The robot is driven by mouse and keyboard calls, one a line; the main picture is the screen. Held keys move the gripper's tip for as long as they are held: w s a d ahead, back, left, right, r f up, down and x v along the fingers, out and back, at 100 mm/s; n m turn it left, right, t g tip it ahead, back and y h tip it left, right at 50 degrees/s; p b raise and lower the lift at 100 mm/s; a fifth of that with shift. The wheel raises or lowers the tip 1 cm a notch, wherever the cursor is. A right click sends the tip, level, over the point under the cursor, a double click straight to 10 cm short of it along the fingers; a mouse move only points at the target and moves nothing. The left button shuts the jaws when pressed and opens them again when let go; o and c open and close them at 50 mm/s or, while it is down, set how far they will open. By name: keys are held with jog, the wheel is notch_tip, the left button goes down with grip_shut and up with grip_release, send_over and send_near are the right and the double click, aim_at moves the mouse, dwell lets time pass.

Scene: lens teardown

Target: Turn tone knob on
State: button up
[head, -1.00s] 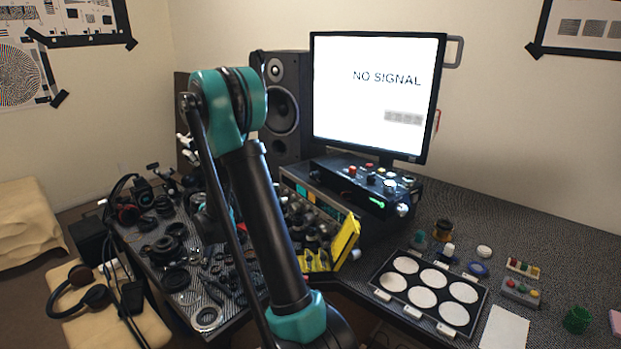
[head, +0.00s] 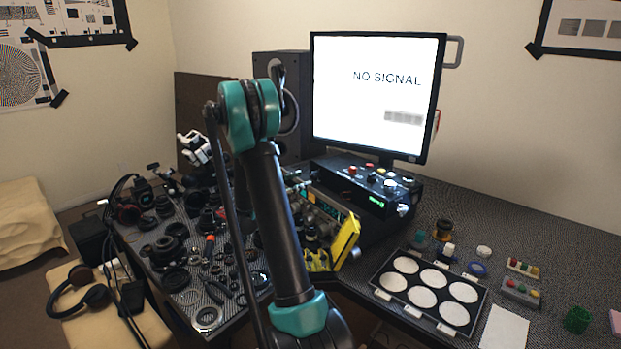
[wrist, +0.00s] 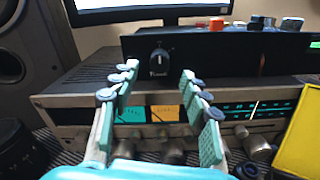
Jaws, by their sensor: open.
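In the wrist view, a dark round knob (wrist: 160,64) with a light pointer line sits on the front of a black box (wrist: 215,56). Its small label is too blurred to read, so I cannot tell whether it is the tone knob. My gripper (wrist: 160,71) is open and empty. Its teal fingers with grey pads frame the knob left and right, apparently short of it. Below is a silver receiver (wrist: 68,102) with lit teal and orange meters and a row of silver knobs, partly hidden by the fingers. In the head view my arm hides the gripper.
A monitor (head: 375,95) reading "NO SIGNAL" stands behind the black box. A speaker (wrist: 25,40) is at the left. A yellow panel (wrist: 298,140) stands at the lower right. Coloured buttons top the box. Lens parts crowd the left table in the head view.

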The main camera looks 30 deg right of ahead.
aim_at(311, 176)
jog(key=shift+w+d, duration=0.15)
jog(key=shift+d, duration=1.2)
jog(key=shift+w+d, duration=0.15)
jog(key=shift+d, duration=1.15)
jog(key=shift+c, duration=0.4)
grip_shut()
